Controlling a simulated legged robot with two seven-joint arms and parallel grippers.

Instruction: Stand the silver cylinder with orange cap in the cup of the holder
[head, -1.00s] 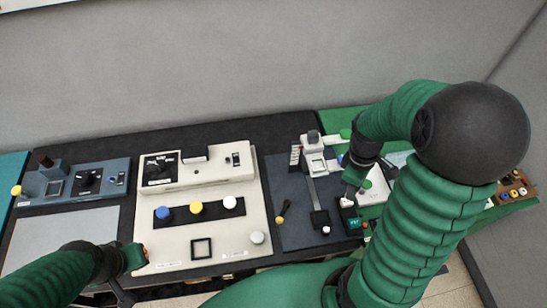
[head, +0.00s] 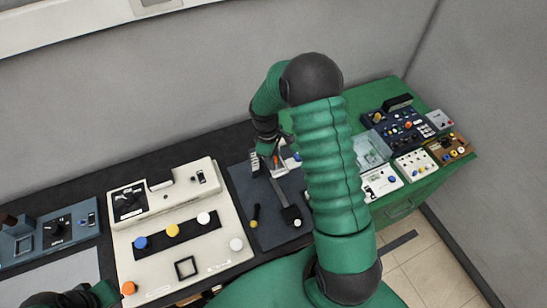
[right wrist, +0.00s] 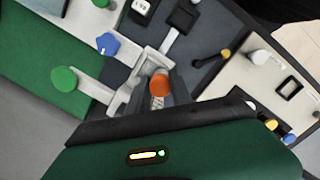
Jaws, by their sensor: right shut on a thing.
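The orange cap (right wrist: 160,83) of the cylinder shows between my right gripper's dark fingers in the right wrist view, with a bit of the silver body (right wrist: 157,101) beside it. My right gripper (head: 268,158) is shut on this cylinder. The white holder (right wrist: 139,88) lies right by the cylinder in the wrist view. In the head view my right gripper and arm cover most of the holder. Whether the cylinder's lower end is inside the cup or above it cannot be told. My left gripper (head: 92,294) is at the lower left edge, partly cut off.
A blue knob (right wrist: 107,43) and a green knob (right wrist: 64,79) stand by the holder. A cream panel (head: 215,240) with coloured knobs lies left of the dark board (head: 245,190). Several small panels sit on the green table (head: 440,175) at right.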

